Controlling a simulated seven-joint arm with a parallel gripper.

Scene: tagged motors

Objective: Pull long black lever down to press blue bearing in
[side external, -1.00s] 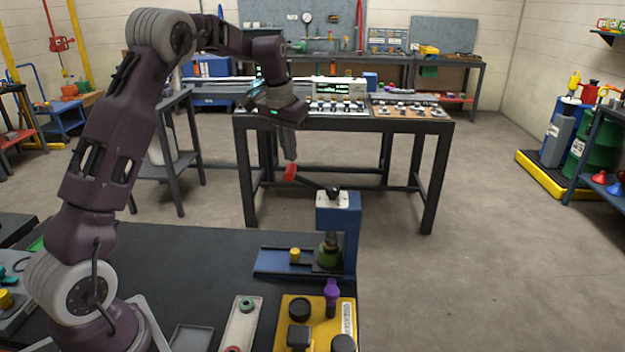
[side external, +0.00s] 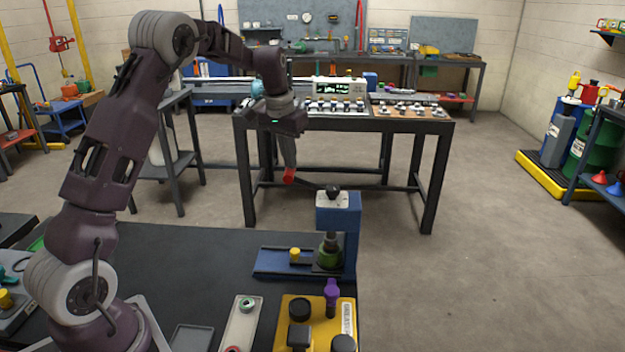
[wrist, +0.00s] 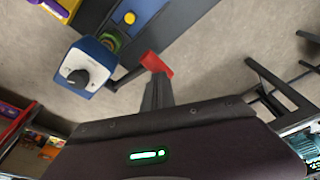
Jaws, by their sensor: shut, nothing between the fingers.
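A blue press (side external: 338,220) with a white top stands at the right end of the bench; it also shows in the wrist view (wrist: 95,55). Its long black lever (side external: 312,184) runs left and slightly up from a dark pivot knob to a red grip (side external: 289,175). In the wrist view the lever (wrist: 128,79) ends in the red grip (wrist: 157,65). My gripper (side external: 289,164) is shut and empty, pointing down with its tips at the top of the red grip, seemingly touching it. A green part (side external: 328,258) sits under the ram. I cannot make out the blue bearing.
A yellow knob (side external: 295,254) stands on the press's blue base rail. A yellow box with black knobs (side external: 318,310) and a purple piece (side external: 331,292) are in front of the press. A dark table (side external: 340,121) with parts stands behind. Open floor lies right of the press.

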